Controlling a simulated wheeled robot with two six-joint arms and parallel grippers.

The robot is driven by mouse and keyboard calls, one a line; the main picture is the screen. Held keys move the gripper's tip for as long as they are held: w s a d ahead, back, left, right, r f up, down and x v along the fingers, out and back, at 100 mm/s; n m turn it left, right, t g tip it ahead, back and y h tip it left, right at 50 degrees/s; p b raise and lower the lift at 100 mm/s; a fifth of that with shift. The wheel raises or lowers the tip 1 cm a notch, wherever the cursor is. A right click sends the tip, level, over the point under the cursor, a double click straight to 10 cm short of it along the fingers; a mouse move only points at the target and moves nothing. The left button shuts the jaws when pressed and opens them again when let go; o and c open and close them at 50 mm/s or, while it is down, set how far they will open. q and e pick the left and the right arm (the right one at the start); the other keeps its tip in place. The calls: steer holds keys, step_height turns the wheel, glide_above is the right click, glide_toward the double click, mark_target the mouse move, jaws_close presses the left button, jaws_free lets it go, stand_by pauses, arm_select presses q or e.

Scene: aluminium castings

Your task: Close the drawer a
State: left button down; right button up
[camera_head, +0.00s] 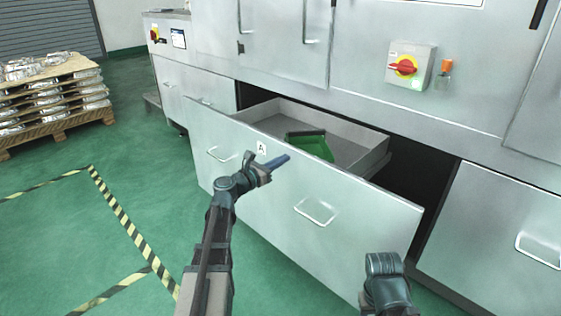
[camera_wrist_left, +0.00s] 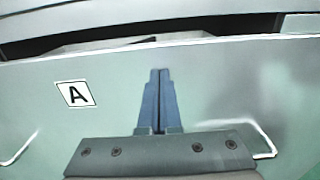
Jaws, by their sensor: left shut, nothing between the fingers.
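The drawer marked A (camera_head: 330,207) stands pulled out of the grey machine, with a grey tray inside. A white label with a black A (camera_head: 262,148) and two bar handles are on its front. My left gripper (camera_head: 287,157) is shut and empty, its blue fingers just to the right of the label, near the top edge of the drawer front. In the left wrist view the fingers (camera_wrist_left: 159,75) point at the drawer front (camera_wrist_left: 215,85); I cannot tell whether they touch it. Part of my right arm shows at the bottom right, but its fingers do not show.
A green object (camera_head: 312,147) lies in the drawer. Another drawer front with a handle (camera_head: 538,250) is to the right. A red and yellow switch (camera_head: 404,67) is on the machine above. A loaded pallet (camera_head: 50,120) stands far left. Green floor with striped tape is clear.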

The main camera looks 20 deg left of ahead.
arm_select(q)
steer(key=x, duration=3.2)
steer(key=shift+w+d+r, duration=0.1)
steer(key=shift+w+d, duration=0.05)
steer(key=shift+w, duration=0.25)
